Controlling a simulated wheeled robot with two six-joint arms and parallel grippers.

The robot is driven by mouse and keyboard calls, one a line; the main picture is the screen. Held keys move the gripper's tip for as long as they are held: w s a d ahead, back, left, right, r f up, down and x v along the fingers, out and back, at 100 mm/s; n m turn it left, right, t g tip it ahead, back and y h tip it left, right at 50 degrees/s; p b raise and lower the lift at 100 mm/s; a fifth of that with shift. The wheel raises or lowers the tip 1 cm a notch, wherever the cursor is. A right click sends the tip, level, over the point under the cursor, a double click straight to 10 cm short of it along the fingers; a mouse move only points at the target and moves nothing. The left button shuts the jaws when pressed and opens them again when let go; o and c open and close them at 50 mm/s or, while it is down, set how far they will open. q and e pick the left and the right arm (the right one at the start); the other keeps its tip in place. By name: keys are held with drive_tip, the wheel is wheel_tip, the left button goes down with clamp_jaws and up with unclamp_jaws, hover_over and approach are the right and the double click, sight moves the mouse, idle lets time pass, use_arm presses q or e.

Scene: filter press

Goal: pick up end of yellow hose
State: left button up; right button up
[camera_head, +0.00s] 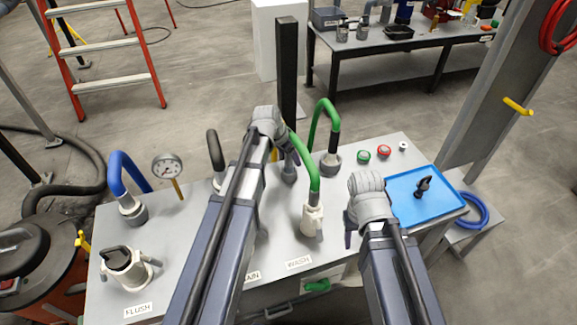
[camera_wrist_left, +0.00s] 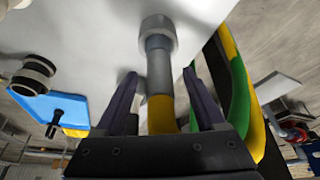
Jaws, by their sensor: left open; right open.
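The yellow hose end, a yellow section (camera_wrist_left: 161,113) with a grey tube (camera_wrist_left: 160,70) running into a round grey fitting (camera_wrist_left: 158,35), shows in the left wrist view. My left gripper (camera_wrist_left: 160,77) is open, with one finger on each side of this end; I cannot tell whether either touches it. In the head view only a sliver of yellow (camera_head: 274,155) shows beside my left wrist, and my left arm hides the rest. My right gripper (camera_head: 367,228) is over the bench's right part, its fingers mostly hidden by its own wrist, and holds nothing visible.
The grey bench (camera_head: 185,245) carries a blue hose (camera_head: 121,167), a gauge (camera_head: 167,166), a green hose (camera_head: 324,112), a white WASH fitting (camera_head: 312,222) and a FLUSH fitting (camera_head: 122,268). A blue tray (camera_head: 405,207) is at the right. A dark post (camera_head: 287,65) stands behind.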

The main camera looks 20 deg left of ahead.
use_arm(q)
clamp_jaws()
idle(0.6)
